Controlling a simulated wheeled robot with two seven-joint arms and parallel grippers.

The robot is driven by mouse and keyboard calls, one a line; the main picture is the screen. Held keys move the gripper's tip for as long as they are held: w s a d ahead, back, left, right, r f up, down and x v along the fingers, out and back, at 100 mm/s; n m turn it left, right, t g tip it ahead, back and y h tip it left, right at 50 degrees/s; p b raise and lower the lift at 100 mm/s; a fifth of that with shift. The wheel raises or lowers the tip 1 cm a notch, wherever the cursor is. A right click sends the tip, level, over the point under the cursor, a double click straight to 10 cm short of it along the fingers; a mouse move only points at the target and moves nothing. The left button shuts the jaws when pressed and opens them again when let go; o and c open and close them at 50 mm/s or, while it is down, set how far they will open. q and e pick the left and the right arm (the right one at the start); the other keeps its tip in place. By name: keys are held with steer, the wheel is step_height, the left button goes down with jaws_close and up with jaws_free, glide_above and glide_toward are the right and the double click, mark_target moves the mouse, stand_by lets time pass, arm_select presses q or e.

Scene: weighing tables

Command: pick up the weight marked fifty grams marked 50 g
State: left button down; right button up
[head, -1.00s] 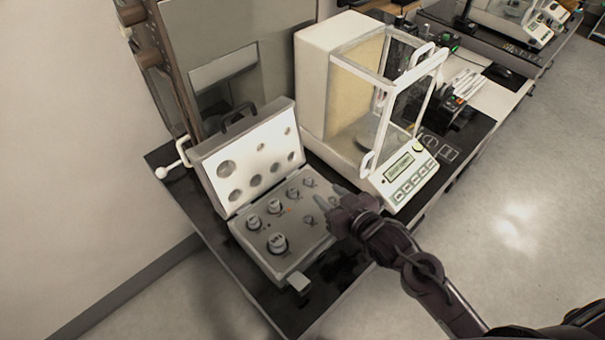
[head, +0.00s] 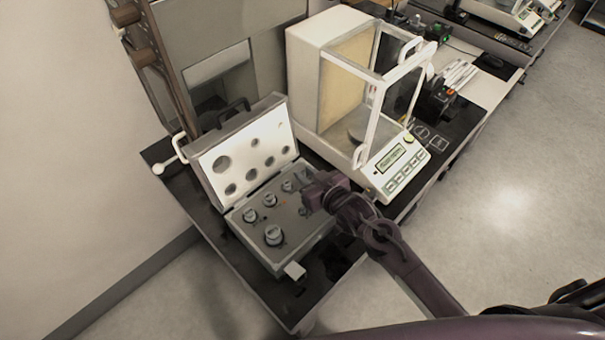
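An open grey weight case (head: 240,228) lies on the black table, with several metal weights standing in its base. The largest weight (head: 273,235) is at the front; others are a weight at the left (head: 250,215), one in the middle (head: 269,200) and one further back (head: 287,186). The markings are too small to read, so I cannot tell which is the fifty gram weight. My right gripper (head: 310,197) is over the right side of the case, hiding part of it. Its fingertips are hard to make out. My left gripper is not in view.
A balance with a glass chamber (head: 392,172) stands right behind the case. The case lid (head: 245,160) stands open at the back. A white handle (head: 172,165) sticks out at the table's left. The black table's (head: 335,268) front right corner is clear.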

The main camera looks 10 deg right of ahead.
jaws_close()
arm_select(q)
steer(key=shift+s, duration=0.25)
arm_select(e)
steer(key=shift+r, duration=0.1)
